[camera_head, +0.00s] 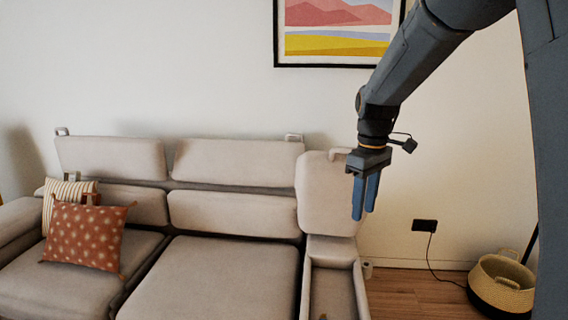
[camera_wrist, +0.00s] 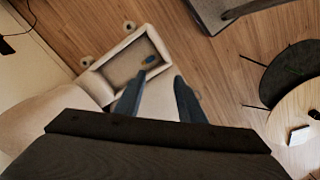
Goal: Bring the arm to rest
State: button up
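My gripper (camera_head: 363,214) hangs pointing down from my raised arm, in front of the wall and beside the sofa's right end. Its two blue fingers are apart with nothing between them; they also show apart in the wrist view (camera_wrist: 159,76). Below it is the sofa's open storage compartment (camera_head: 306,290), which also shows in the wrist view (camera_wrist: 98,72). The gripper touches nothing.
The beige sofa (camera_head: 230,275) holds a rust patterned cushion (camera_head: 85,237) and a striped cushion (camera_head: 62,190). A framed picture (camera_head: 335,45) hangs behind my arm. A woven basket (camera_head: 500,285) stands right. The wrist view shows a round table (camera_wrist: 290,110) and dark chair (camera_wrist: 290,72).

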jog(key=s+f+m, duration=0.4)
jog(key=s+f, duration=0.2)
jog(key=s, duration=0.5)
jog(key=s+f+m, duration=0.4)
jog(key=s+f, duration=0.1)
jog(key=s, duration=0.5)
jog(key=shift+s+a+f+t, duration=0.3)
jog(key=shift+s+f+t, duration=0.1)
